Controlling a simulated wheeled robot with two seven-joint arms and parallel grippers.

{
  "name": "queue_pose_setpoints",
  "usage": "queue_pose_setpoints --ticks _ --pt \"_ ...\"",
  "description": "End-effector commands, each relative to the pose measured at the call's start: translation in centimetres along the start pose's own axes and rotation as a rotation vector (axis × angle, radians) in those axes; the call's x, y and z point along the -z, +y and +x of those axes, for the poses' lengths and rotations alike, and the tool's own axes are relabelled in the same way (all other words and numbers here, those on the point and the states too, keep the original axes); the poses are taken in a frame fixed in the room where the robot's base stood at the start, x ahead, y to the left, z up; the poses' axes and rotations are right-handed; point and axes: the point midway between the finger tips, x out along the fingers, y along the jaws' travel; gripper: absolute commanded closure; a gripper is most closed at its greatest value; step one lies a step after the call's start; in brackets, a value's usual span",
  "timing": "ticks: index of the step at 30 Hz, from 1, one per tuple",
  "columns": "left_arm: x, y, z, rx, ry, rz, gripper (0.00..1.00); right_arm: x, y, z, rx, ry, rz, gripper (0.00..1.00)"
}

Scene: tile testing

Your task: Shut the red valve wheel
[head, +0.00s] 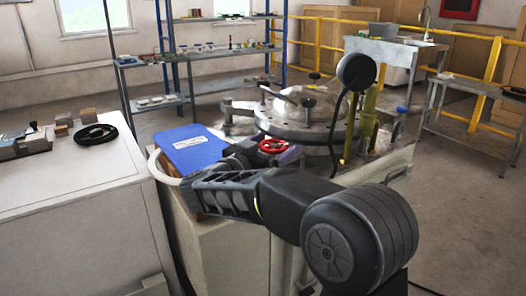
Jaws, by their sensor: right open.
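The red valve wheel (273,146) is small and sits at the front of a round metal test rig (300,118) on a bench. My right arm comes in from the lower right and bends back towards the wheel. My right gripper (254,150) is small and dark, just left of the wheel and close to it. It is open, though its fingers are hard to make out. I cannot tell whether they touch the wheel. My arm hides the bench front below the wheel. My left gripper is not in view.
A blue binder (194,148) lies on the bench left of my gripper. A white worktop (60,185) with a black ring (96,134) stands at the left. A yellow-green post (367,122) and a black hose (335,120) rise right of the wheel. Shelves stand behind.

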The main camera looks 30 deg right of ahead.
Motion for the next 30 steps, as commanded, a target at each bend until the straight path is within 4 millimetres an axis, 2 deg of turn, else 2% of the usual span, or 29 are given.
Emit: queue_pose_setpoints --ticks 3,12,30 --pt "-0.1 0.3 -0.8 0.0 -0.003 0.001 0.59 0.2 -0.3 -1.6 0.008 0.001 -0.004 0.12" --pt "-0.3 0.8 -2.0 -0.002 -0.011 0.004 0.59 0.2 -0.1 -4.4 0.003 0.001 -0.001 0.12" --pt "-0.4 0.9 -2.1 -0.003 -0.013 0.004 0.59 0.1 0.0 -4.8 0.0 0.001 0.0 0.12"
